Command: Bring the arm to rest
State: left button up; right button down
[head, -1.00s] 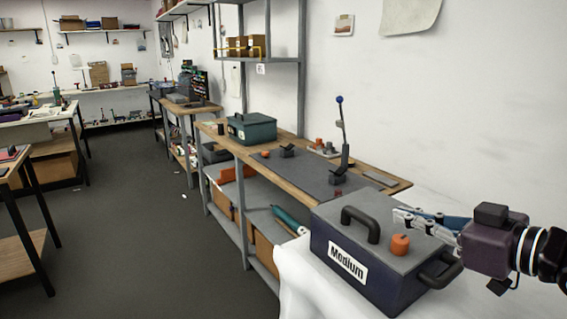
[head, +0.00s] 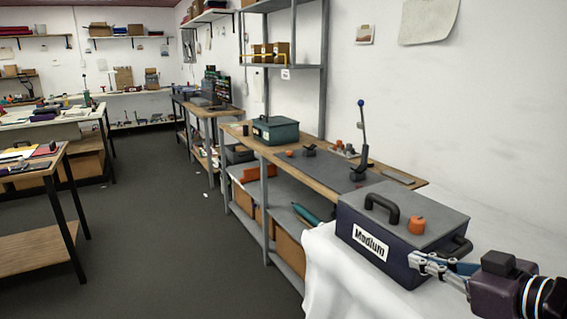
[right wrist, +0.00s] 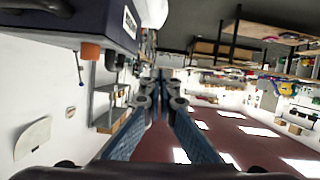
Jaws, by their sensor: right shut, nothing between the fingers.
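My right gripper (head: 418,262) reaches in from the lower right in the head view, shut and empty. Its fingertips overlap the right front of the dark case labelled "Medium" (head: 400,257) in the picture; I cannot tell whether they touch it. In the right wrist view the closed blue fingers (right wrist: 158,82) point up the picture with nothing between them. The case (right wrist: 65,18) shows upside down at the upper left there. A small orange part (head: 416,225) sits on the case's lid, beside its black handle (head: 382,207). My left gripper does not show.
The case stands on a white-covered surface (head: 325,262). Behind it is a wooden workbench (head: 408,186) with a grey mat, a blue-knobbed lever (head: 362,140) and a green toolbox (head: 275,131). Other benches stand at left. Open dark floor (head: 150,240) lies between.

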jog(key=s+f+m+g+h, duration=0.15)
jog(key=s+f, duration=0.25)
jog(key=f, duration=0.7)
jog(key=s+f+g+h, duration=0.2)
jog(key=s+f, duration=0.2)
jog(key=f, duration=0.6)
jog(key=s+a+f+m+g+h, duration=0.1)
jog(key=s+a+f+g, duration=0.2)
jog(key=s+f, duration=0.5)
jog(key=s+a+f+m+g+h, duration=0.1)
jog(key=s+a+f+m+g, duration=0.15)
jog(key=s+f, duration=0.55)
jog(key=s+f+g, duration=0.1)
jog(key=s+f, duration=0.2)
jog(key=f, duration=1)
jog(key=s+f, duration=0.2)
jog(key=f, duration=1.1)
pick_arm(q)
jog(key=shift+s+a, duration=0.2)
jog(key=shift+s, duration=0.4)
pick_arm(e)
jog(key=s+d+f+n+g, duration=0.1)
jog(key=s+d+f, duration=0.1)
jog(key=s+f, duration=1.3)
jog(key=shift+s+d+g+h, duration=0.3)
jog(key=shift+s+d+h, duration=0.1)
jog(key=shift+s, duration=0.5)
